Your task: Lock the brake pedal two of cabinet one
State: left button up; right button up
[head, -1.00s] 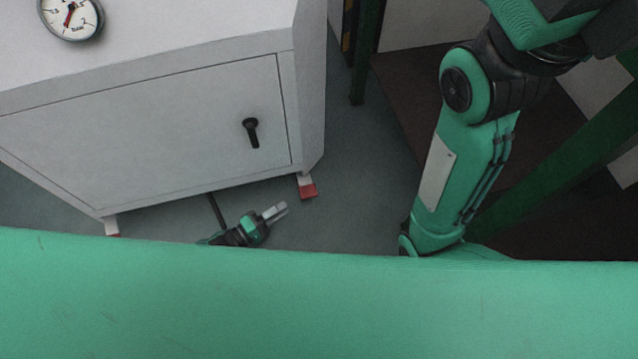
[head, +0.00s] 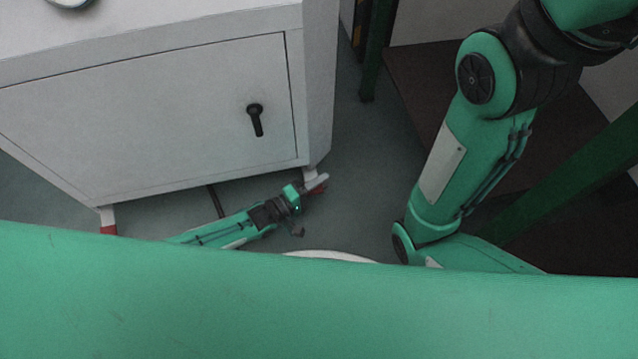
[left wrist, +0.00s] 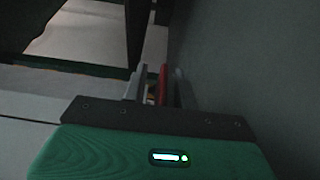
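The pale grey cabinet (head: 160,110) fills the upper left of the head view. A red pedal (head: 319,189) sits at its right front foot, partly hidden by my left gripper (head: 316,182). Another red pedal (head: 109,229) is at the left front foot. In the left wrist view a red pedal (left wrist: 163,84) stands upright between the two fingers of my left gripper (left wrist: 158,88). The fingers are apart, with a gap beside the pedal; contact is not clear. My right arm shows at the right of the head view, but its gripper is hidden.
A black handle (head: 256,118) is on the cabinet door. A dark green post (head: 376,50) and a slanted green beam (head: 570,185) stand to the right. Grey floor (head: 365,150) is clear between cabinet and post.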

pick_arm(q)
grip_shut()
jog(key=shift+f+b, duration=0.3)
jog(key=shift+f, duration=0.35)
jog(key=shift+r, duration=0.1)
jog(key=shift+w+f+b, duration=0.1)
jog(key=shift+f+b, duration=0.6)
jog(key=shift+f, duration=0.25)
grip_release()
jog(key=shift+r, duration=0.1)
